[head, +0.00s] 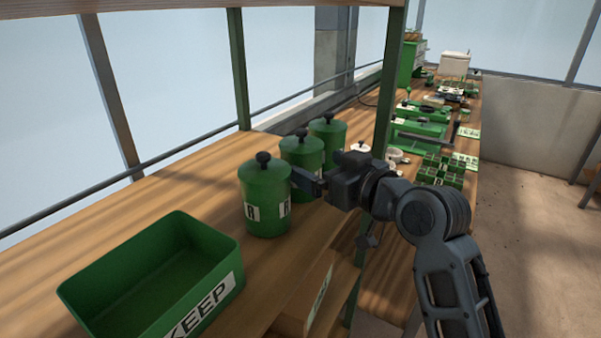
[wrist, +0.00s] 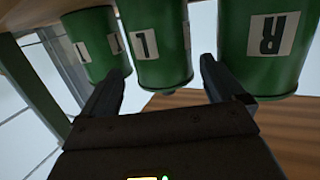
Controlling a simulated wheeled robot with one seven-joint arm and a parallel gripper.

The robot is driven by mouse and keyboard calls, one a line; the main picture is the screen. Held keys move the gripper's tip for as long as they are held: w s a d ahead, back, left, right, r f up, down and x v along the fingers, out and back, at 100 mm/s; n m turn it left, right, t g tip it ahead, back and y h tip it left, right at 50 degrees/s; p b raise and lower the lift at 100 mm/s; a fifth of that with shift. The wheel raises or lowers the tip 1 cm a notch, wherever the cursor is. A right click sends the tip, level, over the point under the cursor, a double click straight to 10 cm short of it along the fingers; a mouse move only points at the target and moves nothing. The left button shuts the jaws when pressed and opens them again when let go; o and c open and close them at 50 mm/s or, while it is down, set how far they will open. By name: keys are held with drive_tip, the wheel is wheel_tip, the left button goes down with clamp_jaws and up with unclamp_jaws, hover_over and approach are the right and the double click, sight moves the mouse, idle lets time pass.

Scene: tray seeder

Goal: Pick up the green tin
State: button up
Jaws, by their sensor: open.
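Three green lidded tins with black knobs stand in a row on the wooden bench. The nearest tin (head: 265,196) has a label marked R; it also shows at the right of the wrist view (wrist: 265,50). The middle tin (head: 302,152) is partly hidden by the nearest one; in the wrist view the middle tin (wrist: 155,45) sits ahead, between the finger directions. The far tin (head: 328,130) shows at the wrist view's left (wrist: 95,45). My gripper (head: 302,180) is open and empty beside the near and middle tins; its fingers (wrist: 163,85) show no tin held. Contact cannot be told.
A green open bin (head: 215,238) labelled KEEP stands at the near left. A green shelf post (head: 388,85) rises behind my gripper. Several green trays and tools (head: 420,135) lie farther along the bench. Bare wood lies left of the tins.

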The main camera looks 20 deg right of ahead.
sight(314, 161)
drive_tip(key=x, duration=0.2)
drive_tip(key=p+x, duration=0.1)
drive_tip(key=shift+w+a+r, duration=0.25)
drive_tip(key=shift+w+r, duration=0.05)
drive_tip(key=shift+w, duration=0.05)
drive_tip(key=shift+w+a+f, duration=0.1)
drive_tip(key=shift+w+f, duration=0.1)
drive_tip(key=shift+w, duration=0.25)
drive_tip(key=shift+c, duration=0.4)
drive_tip(key=c, duration=0.9)
drive_tip(key=shift+r, duration=0.1)
